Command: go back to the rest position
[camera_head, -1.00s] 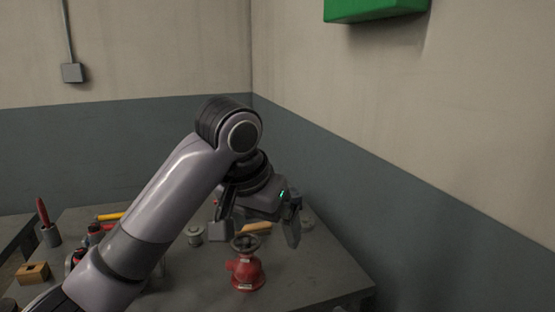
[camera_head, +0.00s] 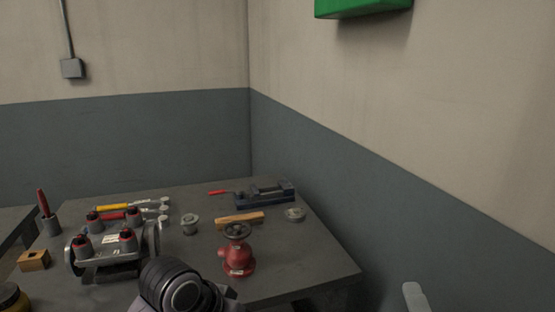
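My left arm's rounded joint shows at the bottom centre of the head view, low in front of the table (camera_head: 290,285). Its gripper is out of the frame. A pale end of something, perhaps part of my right arm, shows at the bottom right edge; no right gripper shows. A red valve (camera_head: 238,258) with a dark handwheel stands upright near the table's front, to the right of my arm joint, with nothing gripping it.
A metal fixture (camera_head: 112,250) with several red-and-black parts stands on the left. Behind are hammers (camera_head: 135,208), a wooden bar (camera_head: 240,219), a blue vise (camera_head: 265,194) and round metal pieces (camera_head: 190,223). A wooden block (camera_head: 33,261) lies far left. Walls close the corner behind.

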